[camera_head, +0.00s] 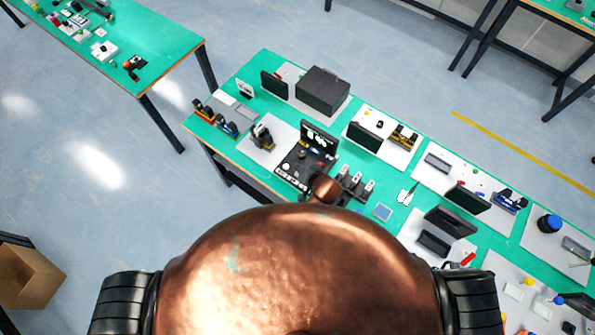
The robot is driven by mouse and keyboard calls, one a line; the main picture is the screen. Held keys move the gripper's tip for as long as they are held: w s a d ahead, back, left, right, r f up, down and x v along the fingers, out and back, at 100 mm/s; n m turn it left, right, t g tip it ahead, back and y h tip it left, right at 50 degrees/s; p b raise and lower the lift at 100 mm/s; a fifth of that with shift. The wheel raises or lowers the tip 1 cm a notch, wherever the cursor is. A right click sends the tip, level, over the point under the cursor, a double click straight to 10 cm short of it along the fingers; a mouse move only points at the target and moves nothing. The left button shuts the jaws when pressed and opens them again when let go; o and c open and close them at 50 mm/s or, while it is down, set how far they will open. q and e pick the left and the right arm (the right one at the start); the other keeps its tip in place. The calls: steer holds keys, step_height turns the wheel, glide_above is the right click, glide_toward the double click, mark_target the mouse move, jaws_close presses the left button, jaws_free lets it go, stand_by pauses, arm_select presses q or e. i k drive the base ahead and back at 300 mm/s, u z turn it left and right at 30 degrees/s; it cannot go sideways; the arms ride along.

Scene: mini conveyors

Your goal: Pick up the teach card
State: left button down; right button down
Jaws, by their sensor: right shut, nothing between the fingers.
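A small flat blue card (383,212) lies on the green bench, right of the bench's middle. It may be the teach card, but its print is too small to read. A small copper-coloured part of mine, which I take for my right gripper (325,186), shows beyond my large copper body. It is left of the blue card and apart from it in the picture, in front of the black control panel (296,170). It is shut and empty, and its fingers are hard to make out. My left gripper does not show.
The green bench (338,82) is crowded with several screens, devices and pale mats. A dark grey box (323,90) stands at its back. A cardboard box (28,275) is on the floor at left.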

mark_target(259, 129)
steer(key=k, duration=1)
